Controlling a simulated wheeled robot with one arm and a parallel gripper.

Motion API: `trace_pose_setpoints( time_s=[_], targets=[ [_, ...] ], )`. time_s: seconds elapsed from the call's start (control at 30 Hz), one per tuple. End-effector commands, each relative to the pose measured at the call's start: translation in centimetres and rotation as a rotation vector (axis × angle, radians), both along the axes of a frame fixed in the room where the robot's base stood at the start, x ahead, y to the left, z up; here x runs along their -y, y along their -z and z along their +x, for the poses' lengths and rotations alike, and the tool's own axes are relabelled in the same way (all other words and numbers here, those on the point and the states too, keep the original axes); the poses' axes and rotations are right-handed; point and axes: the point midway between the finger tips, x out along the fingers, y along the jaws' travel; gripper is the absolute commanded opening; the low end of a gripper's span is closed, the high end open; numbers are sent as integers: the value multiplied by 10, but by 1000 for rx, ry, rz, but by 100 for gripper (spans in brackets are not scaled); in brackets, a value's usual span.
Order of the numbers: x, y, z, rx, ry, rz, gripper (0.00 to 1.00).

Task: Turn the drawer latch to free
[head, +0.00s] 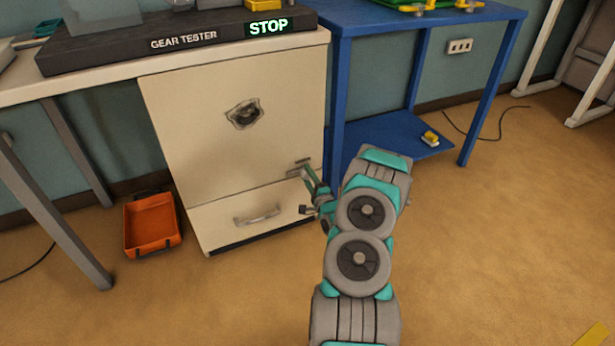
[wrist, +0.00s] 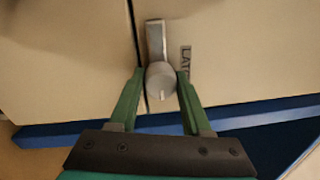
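The drawer latch is a grey round knob (wrist: 160,82) with a flat lever (wrist: 155,40). The lever lies close beside and roughly along the seam between two cream panels. In the head view the latch area (head: 298,171) is at the cabinet's right side, above the drawer (head: 215,218), and is partly hidden by my gripper. The drawer front is flush and has a grey handle (head: 258,217). My gripper (wrist: 161,73) has its green fingers on either side of the knob, with narrow gaps showing. In the head view my gripper (head: 308,187) is at the cabinet front.
The cream cabinet (head: 190,120) stands under the bench with the gear tester (head: 190,36), whose sign reads STOP. A blue table (head: 338,90) stands close on the right. An orange bin (head: 152,222) is on the floor at left. The floor in front is clear.

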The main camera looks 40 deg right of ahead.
Motion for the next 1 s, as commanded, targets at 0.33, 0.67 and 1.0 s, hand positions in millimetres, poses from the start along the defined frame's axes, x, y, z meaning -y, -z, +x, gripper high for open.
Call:
trace_pose_setpoints(
  time_s=[0.33,0.67,1.0],
  targets=[
    [0,0,0,-1,-1,-1,76],
    [-2,2,-14,-2,1,2,76],
    [-13,6,-61,-2,2,1,76]
  ],
)
